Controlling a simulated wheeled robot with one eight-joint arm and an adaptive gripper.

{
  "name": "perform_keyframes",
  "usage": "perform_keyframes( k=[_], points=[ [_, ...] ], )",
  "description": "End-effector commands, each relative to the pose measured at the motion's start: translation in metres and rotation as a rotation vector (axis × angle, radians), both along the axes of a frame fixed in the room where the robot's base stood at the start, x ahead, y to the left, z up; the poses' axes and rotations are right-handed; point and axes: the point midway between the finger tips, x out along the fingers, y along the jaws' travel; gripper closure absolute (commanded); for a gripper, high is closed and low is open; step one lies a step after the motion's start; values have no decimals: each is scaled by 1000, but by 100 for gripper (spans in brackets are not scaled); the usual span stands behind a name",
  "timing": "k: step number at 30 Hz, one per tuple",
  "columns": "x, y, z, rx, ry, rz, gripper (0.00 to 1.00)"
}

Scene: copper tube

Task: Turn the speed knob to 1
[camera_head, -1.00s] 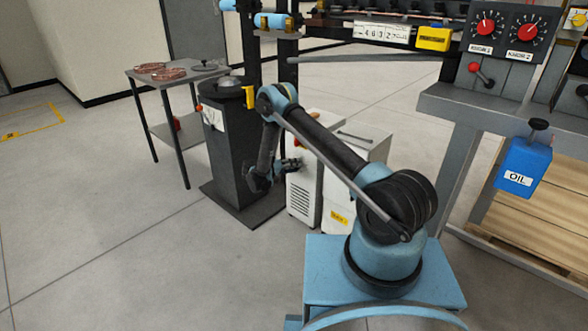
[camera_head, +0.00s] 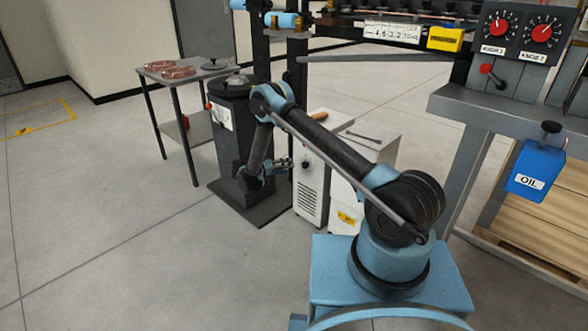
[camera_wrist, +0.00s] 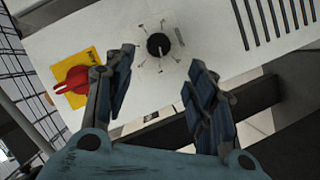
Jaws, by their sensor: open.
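The speed knob is likely the round black knob (camera_wrist: 158,45) on a pale panel in the wrist view, ringed by short marks too small to read. In the head view a dark knob (camera_head: 306,163) shows on the front of the white cabinet (camera_head: 312,195). My gripper (camera_wrist: 161,58) is open, with one blue-padded finger to each side of the knob in the picture. Nothing is between the pads, and I cannot tell how far they are from the panel. In the head view my gripper (camera_head: 284,165) is beside the cabinet front.
A red rotary switch on a yellow plate (camera_wrist: 74,84) is left of the knob, close to my left finger. Vent slots (camera_wrist: 275,15) are at upper right. A dark pedestal (camera_head: 238,150) stands left of the cabinet, with a side table (camera_head: 175,68) beyond. Floor in front is clear.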

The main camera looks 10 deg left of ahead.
Motion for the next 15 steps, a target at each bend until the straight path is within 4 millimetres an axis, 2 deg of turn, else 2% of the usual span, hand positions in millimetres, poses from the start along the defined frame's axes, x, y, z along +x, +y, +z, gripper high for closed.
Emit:
perform_keyframes(
  k=[6,15],
  points=[
    [-12,18,5,0,1,1,49],
    [-14,21,6,0,0,0,49]
  ],
)
